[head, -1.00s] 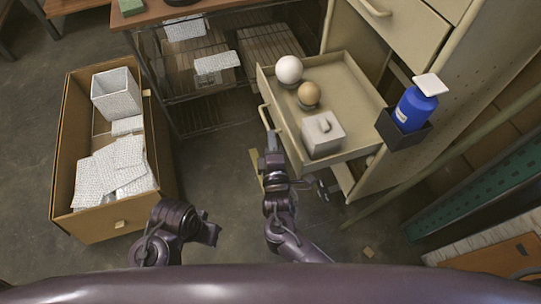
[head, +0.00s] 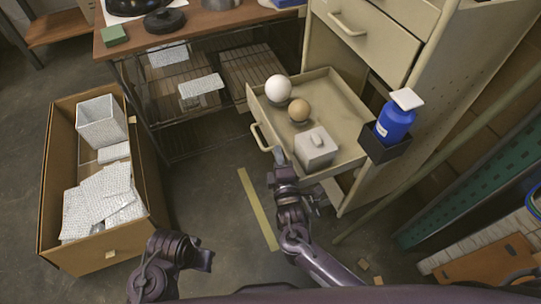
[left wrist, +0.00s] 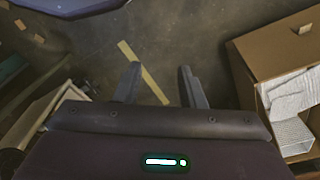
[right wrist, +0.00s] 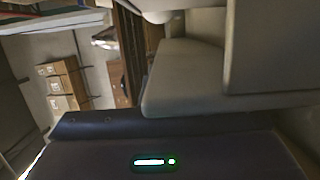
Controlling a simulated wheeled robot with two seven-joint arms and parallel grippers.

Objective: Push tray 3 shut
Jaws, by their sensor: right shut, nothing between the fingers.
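The open tray (head: 340,95) sticks out of the beige cabinet; no number on it is legible. It holds a white ball (head: 278,88), a tan ball (head: 299,110) and a pale lidded box (head: 316,147). Its handle (head: 262,137) is on the front face. My right gripper (head: 279,156) is shut and empty, at the tray's front beside the handle's near end; I cannot tell if it touches. The right wrist view shows a pale panel close up, and the fingertips are hidden there. My left gripper (left wrist: 160,84) is open and empty over the floor, away from the tray.
A blue bottle (head: 395,122) stands in a dark holder (head: 384,147) on the cabinet's side. A cardboard box (head: 95,256) with white patterned pieces is at the left. A wooden table (head: 190,28) with wire shelves stands behind. The floor between box and tray is clear.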

